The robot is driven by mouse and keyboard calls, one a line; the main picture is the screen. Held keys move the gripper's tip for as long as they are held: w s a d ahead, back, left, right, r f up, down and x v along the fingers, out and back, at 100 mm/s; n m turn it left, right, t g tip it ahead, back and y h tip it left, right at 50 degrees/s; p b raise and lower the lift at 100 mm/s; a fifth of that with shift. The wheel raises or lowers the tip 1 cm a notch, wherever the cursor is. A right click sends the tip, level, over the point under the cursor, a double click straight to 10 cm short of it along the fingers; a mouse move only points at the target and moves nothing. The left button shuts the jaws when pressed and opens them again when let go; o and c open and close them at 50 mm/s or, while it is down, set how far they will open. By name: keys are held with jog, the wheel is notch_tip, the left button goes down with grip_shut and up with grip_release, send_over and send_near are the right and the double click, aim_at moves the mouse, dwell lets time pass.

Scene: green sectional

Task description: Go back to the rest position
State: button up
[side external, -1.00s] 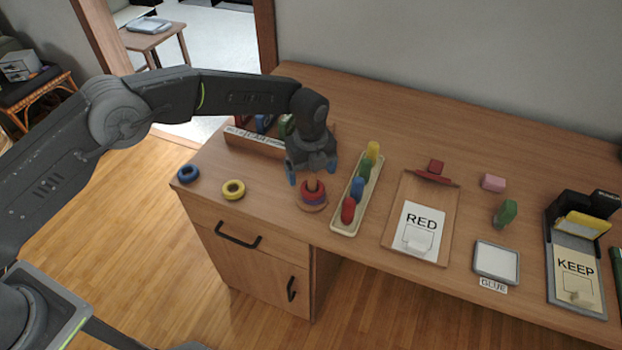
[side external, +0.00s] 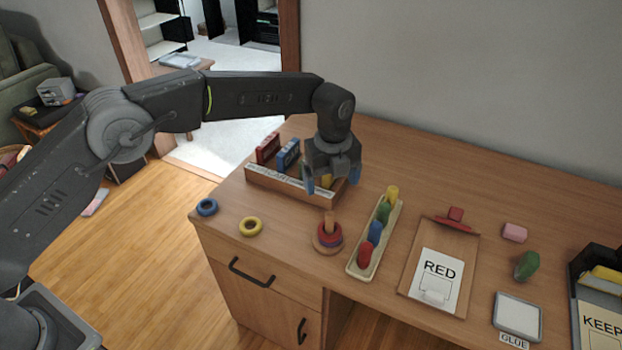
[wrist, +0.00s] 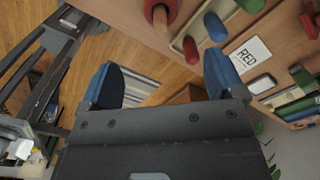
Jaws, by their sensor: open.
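My gripper (side external: 333,183) is open and empty, with blue fingertips. It hangs above the desk, over the front right part of the wooden box and behind the ring peg. In the wrist view my two blue fingers (wrist: 163,85) stand apart with nothing between them. The ring peg (side external: 328,224) stands on a round wooden base with red and purple rings around it; it also shows at the top of the wrist view (wrist: 160,13). My gripper is above it and apart from it.
A wooden box (side external: 290,188) with colored items stands behind. A blue ring (side external: 207,207) and a yellow ring (side external: 251,226) lie at the left. A tray (side external: 360,271) of colored pegs, a clipboard (side external: 408,284) marked RED, a pink block (side external: 514,232) and a green block (side external: 526,265) are rightward.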

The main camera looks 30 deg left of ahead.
jog(key=shift+r, duration=0.1)
jog(key=s+a+r+n+t, duration=0.1)
jog(key=s+a+r+n, duration=0.55)
jog(key=r, duration=0.25)
jog(key=s+a+r+n+t, duration=0.2)
jog(key=s+a+r+n, duration=0.35)
jog(key=a+r, duration=0.35)
jog(key=s+a+n+t, duration=0.1)
jog(key=s+a+n, duration=0.3)
jog(key=s+n, duration=0.3)
jog(key=s+a+f+n+t, duration=0.1)
jog(key=s+a+n, duration=0.2)
jog(key=s+n, duration=0.5)
jog(key=s, duration=0.6)
jog(key=shift+a+f, duration=0.25)
jog(key=shift+a, duration=0.15)
